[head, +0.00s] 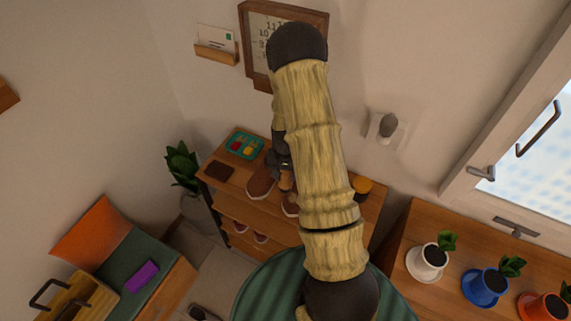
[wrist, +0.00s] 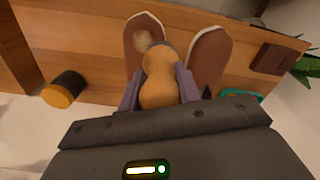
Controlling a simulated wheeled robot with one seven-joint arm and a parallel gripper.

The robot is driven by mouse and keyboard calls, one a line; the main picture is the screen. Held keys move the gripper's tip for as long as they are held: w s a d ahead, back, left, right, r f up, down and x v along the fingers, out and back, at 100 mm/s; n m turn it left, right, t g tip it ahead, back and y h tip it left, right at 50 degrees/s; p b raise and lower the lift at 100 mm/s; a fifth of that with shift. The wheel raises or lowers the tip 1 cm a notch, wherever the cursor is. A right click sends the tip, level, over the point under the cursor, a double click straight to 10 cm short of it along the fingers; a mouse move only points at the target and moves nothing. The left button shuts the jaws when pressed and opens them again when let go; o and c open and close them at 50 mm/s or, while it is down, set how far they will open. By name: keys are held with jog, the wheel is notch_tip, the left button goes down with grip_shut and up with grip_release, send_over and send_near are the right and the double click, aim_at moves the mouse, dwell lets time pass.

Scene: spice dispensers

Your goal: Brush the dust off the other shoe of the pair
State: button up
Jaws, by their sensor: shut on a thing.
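My gripper (wrist: 160,92) is shut on a brush (wrist: 160,75) with a rounded wooden handle; its far end is over or between the two shoes, and I cannot tell whether it touches either. In the wrist view the left brown shoe (wrist: 138,32) carries a pale dusty patch near its middle. The right brown shoe (wrist: 210,48) shows no such patch. In the head view my gripper (head: 284,170) is partly behind my arm, above the cabinet top. One shoe (head: 261,183) shows left of it; the other shoe (head: 290,207) is partly hidden by the arm.
The wooden cabinet (head: 232,192) also bears a teal tray (head: 244,146), a dark brown flat item (head: 219,170) and a dark tin with a yellow-orange side (wrist: 66,86). More shoes stand on its lower shelf. Potted plants line the right-hand surface (head: 407,232). A green round seat (head: 262,287) is below.

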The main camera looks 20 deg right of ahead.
jog(key=shift+r+p, duration=1)
jog(key=shift+r, duration=0.85)
jog(key=shift+a, duration=0.1)
jog(key=shift+r+p, duration=0.25)
jog(key=shift+p, duration=0.9)
jog(key=shift+w+p, duration=0.15)
jog(key=shift+p, duration=0.85)
jog(key=shift+f, duration=0.15)
jog(key=shift+d+f, duration=0.15)
jog(key=shift+d, duration=0.05)
jog(key=shift+a, duration=0.1)
jog(key=shift+a+f, duration=0.1)
jog(key=shift+a, duration=0.05)
